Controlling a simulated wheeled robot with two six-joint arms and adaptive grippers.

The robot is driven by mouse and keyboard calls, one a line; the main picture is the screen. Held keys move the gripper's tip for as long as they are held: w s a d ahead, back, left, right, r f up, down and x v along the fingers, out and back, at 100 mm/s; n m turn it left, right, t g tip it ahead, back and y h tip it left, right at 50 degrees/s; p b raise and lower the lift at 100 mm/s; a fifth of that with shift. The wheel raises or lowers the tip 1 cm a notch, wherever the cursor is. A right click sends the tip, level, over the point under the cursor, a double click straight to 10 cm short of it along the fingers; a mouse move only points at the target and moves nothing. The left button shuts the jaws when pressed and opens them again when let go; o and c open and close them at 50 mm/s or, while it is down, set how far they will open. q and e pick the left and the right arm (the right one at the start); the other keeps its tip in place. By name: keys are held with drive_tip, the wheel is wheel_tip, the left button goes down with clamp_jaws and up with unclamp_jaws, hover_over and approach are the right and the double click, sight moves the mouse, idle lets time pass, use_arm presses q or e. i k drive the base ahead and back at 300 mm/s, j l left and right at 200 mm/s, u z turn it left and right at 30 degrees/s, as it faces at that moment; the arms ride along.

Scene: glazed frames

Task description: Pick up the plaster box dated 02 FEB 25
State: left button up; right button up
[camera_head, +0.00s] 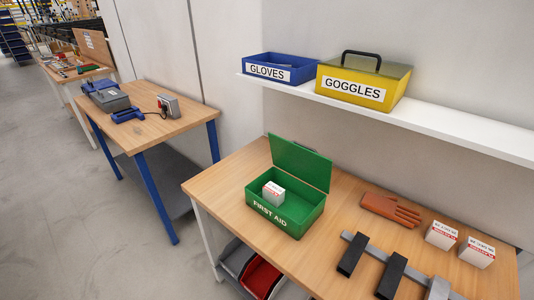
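Three small white boxes with red and dark print are in the head view. One box (273,190) stands inside the open green FIRST AID box (295,224), towards its left side. Another white box (441,235) stands on the wooden bench to the right, and a third box (477,253) stands just right of it. Red lettering shows on their fronts and dark print on the tops of the right two. The print is too small for me to read any date.
Orange gloves (391,209) and a grey bar with black blocks (391,276) lie on the bench (330,268). A white shelf (440,122) above holds the blue GLOVES bin (280,69) and yellow GOGGLES box (362,82). Red bin (261,277) below; second table (155,128) left.

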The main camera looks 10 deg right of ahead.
sight(275, 195)
drive_tip(key=i+j+z, duration=0.15)
drive_tip(key=j+z, duration=0.25)
drive_tip(key=i+j+z, duration=0.1)
drive_tip(key=j+z, duration=0.75)
drive_tip(key=j, duration=0.65)
drive_tip(key=j+z, duration=0.15)
drive_tip(key=j, duration=0.5)
drive_tip(key=k+j, duration=0.1)
drive_tip(key=j, duration=0.55)
drive_tip(key=k+j+z, duration=0.1)
drive_tip(key=j, duration=0.55)
